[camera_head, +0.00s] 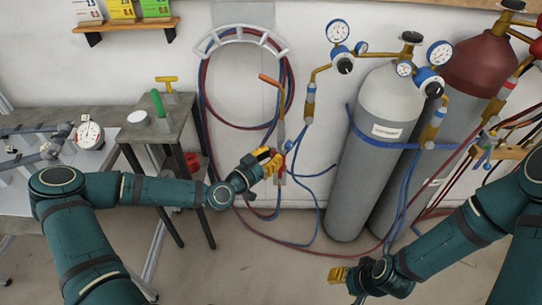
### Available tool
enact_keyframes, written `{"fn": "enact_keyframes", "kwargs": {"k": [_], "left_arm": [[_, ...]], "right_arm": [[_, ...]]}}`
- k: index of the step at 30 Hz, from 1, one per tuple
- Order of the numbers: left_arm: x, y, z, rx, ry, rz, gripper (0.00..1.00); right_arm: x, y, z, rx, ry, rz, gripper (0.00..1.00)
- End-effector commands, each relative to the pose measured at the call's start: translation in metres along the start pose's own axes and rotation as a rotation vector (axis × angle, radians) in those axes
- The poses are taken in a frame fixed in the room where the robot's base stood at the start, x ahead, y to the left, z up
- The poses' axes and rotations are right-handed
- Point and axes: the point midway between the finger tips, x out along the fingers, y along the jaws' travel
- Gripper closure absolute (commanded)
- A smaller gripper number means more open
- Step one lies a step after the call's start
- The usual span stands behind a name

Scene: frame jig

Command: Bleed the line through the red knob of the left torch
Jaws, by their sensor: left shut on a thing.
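The left torch (281,105) hangs upright against the wall in front of the coiled hoses, its orange-brown tip bent up to the left. A blue knob (290,145) sits on its right side. My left gripper (271,162) reaches in from the left, its yellow fingers shut at the torch's lower body. A bit of red shows between the fingers, where the red knob is mostly hidden. My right gripper (338,274) is low over the floor, apart from everything; its finger gap is not clear.
A grey gas cylinder (375,150) with gauges stands right of the torch, a red-topped one (482,65) behind it. A second set of hoses and fittings (487,140) is at the far right. A small table (165,125) stands left. Loose hoses hang near the floor.

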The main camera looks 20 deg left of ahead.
Motion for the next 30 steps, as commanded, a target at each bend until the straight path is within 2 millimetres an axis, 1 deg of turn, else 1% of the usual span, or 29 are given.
{"fn": "enact_keyframes", "kwargs": {"k": [8, 14, 20, 30], "left_arm": [[0.000, 0.000, -0.001, -0.009, 0.002, 0.000, 1.00], [0.000, 0.000, -0.001, -0.071, 0.003, 0.000, 1.00], [0.000, 0.000, 0.000, -0.208, 0.005, 0.001, 1.00], [0.000, -0.002, 0.000, -0.526, 0.009, 0.000, 1.00]], "right_arm": [[0.000, 0.000, 0.000, 0.000, 0.000, 0.000, 0.53], [0.002, 0.001, 0.000, 0.000, 0.001, 0.000, 0.53], [0.006, 0.002, -0.001, 0.000, 0.003, 0.000, 0.53], [0.012, 0.005, -0.001, -0.001, 0.006, 0.000, 0.53]]}}
